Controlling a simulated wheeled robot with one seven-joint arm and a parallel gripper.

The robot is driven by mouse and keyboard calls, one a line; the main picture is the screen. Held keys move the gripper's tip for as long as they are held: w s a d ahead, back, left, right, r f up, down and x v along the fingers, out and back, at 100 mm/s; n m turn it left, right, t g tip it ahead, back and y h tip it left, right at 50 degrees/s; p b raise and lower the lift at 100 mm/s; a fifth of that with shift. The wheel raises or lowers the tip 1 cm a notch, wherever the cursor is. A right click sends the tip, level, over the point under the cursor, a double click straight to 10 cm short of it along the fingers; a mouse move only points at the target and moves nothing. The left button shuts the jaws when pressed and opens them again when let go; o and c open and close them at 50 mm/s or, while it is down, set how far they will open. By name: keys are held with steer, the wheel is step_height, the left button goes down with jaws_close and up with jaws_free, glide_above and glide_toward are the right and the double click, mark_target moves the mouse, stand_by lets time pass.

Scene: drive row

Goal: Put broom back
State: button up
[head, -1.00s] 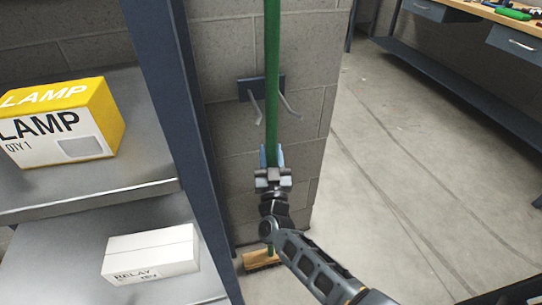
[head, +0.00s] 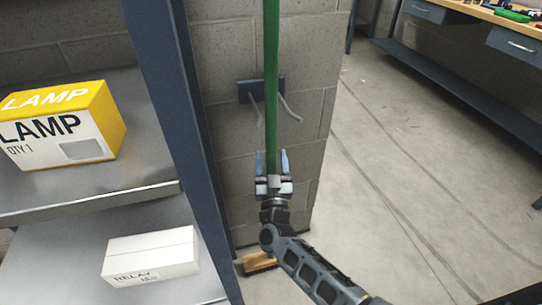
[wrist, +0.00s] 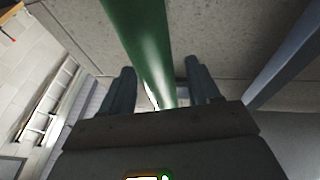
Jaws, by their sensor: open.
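The broom's green handle (head: 271,80) stands upright in front of the block pillar. It passes between the two prongs of the wall hook (head: 262,92). The broom head (head: 259,262) is low near the floor at the pillar's foot, partly hidden by my arm. My gripper (head: 271,163) is open, with one blue finger on each side of the handle below the hook. In the wrist view the green handle (wrist: 146,40) runs between the two spread fingers (wrist: 160,88), with gaps beside it.
A shelf unit at left holds a yellow and white LAMP box (head: 62,125) and a white RELAY box (head: 150,256). Its blue upright (head: 180,120) stands close left of my gripper. A workbench (head: 470,60) is at upper right. The floor (head: 400,200) at right is clear.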

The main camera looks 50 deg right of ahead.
steer(key=s+a+f+n+t+y, duration=0.25)
steer(key=s+a+y, duration=0.25)
steer(key=s+a, duration=0.95)
steer(key=s+a+r+n+g+y, duration=0.1)
steer(key=s+a+r+n+y, duration=0.2)
steer(key=s, duration=0.8)
steer(key=s+a+r+n+g+y, duration=0.2)
steer(key=s+r+y, duration=0.5)
steer(key=s+r, duration=0.4)
steer(key=shift+a+r+n+y, duration=0.3)
steer(key=shift+a+r+n, duration=0.5)
steer(key=shift+a, duration=0.4)
steer(key=shift+c, duration=0.2)
